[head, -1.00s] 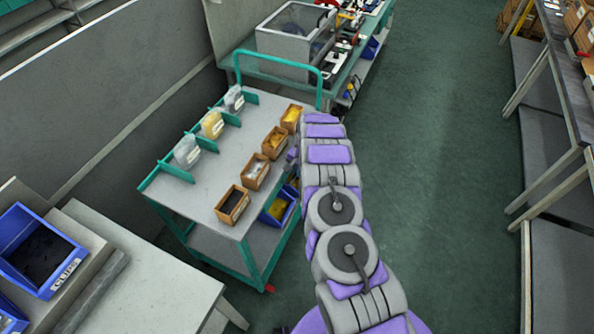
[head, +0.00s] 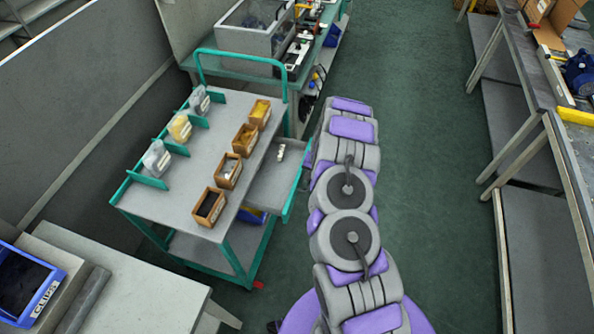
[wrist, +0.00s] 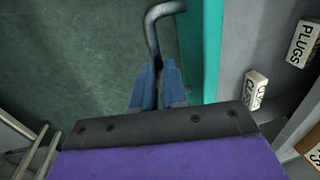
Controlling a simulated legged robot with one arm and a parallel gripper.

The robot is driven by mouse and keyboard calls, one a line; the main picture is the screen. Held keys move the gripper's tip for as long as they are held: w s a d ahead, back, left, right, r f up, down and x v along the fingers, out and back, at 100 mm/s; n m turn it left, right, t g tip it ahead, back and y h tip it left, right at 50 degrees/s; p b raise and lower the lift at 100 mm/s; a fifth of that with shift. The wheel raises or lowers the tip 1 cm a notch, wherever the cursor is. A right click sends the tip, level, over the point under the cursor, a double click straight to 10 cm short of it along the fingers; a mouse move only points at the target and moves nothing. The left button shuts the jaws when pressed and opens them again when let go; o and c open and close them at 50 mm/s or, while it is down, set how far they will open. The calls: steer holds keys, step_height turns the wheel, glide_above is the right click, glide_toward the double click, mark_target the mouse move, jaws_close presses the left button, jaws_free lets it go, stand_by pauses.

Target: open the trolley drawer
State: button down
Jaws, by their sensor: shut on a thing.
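The trolley (head: 180,205) stands left of my arm in the head view, with a grey top and teal frame. Its drawer (head: 265,192) sticks out from the right side, showing a grey floor and a teal front. In the wrist view the teal drawer front (wrist: 212,45) runs upright beside my gripper (wrist: 158,88). The blue fingers are shut on the bent grey drawer handle (wrist: 153,32). A small white labelled block (wrist: 256,90) lies inside the drawer; it also shows in the head view (head: 281,153). My arm hides the gripper and handle in the head view.
Several wooden bins (head: 228,170) and clear containers stand on the trolley top. A bench (head: 115,285) is at lower left, a shelf table (head: 520,90) at right. Green floor (head: 420,120) between my arm and the shelf table is clear.

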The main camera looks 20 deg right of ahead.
steer(key=shift+s+d+f, duration=0.2)
steer(key=shift+s+d, duration=1.15)
steer(key=shift+s, duration=0.05)
steer(key=c, duration=1.5)
jaws_free()
steer(key=shift+o, duration=0.3)
steer(key=shift+w+r, duration=0.1)
steer(key=shift+r, duration=0.05)
steer(key=shift+r, duration=0.1)
step_height(320, 180, up, 17)
steer(key=s+d+p, duration=0.1)
steer(key=d+p, duration=0.1)
steer(key=shift+s+d, duration=0.25)
steer(key=shift+s, duration=0.1)
